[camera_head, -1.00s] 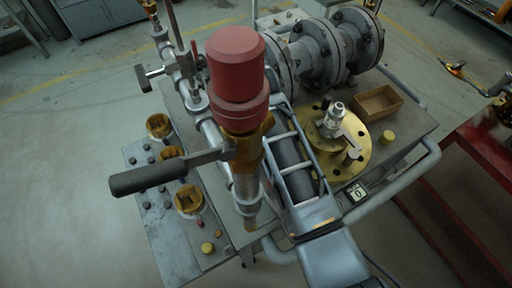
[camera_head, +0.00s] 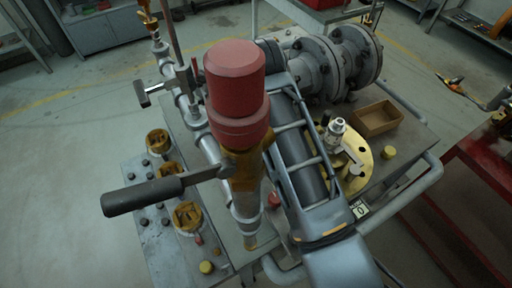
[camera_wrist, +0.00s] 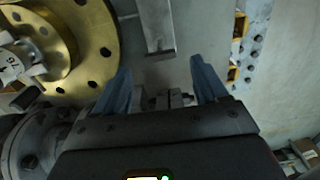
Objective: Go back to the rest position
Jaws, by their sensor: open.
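My gripper (camera_wrist: 162,88) shows in the wrist view with its two blue-grey fingers spread apart and nothing between them. A grey metal bar end (camera_wrist: 157,30) lies beyond the fingertips there. In the head view my arm reaches over the bench, and the gripper itself is hidden. The valve with a red cap (camera_head: 236,82) and a black-gripped lever handle (camera_head: 145,194) stands upright in front, left of my arm. The brass flange (camera_head: 362,158) lies on the bench right of my arm; a brass flange (camera_wrist: 75,45) also shows at upper left in the wrist view.
Grey flanged pipework (camera_head: 335,62) stands behind my arm. An open brown box (camera_head: 378,118) and a small brass cap (camera_head: 388,153) sit on the bench's right side. A red table (camera_head: 470,150) stands at right. Open floor lies to the left.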

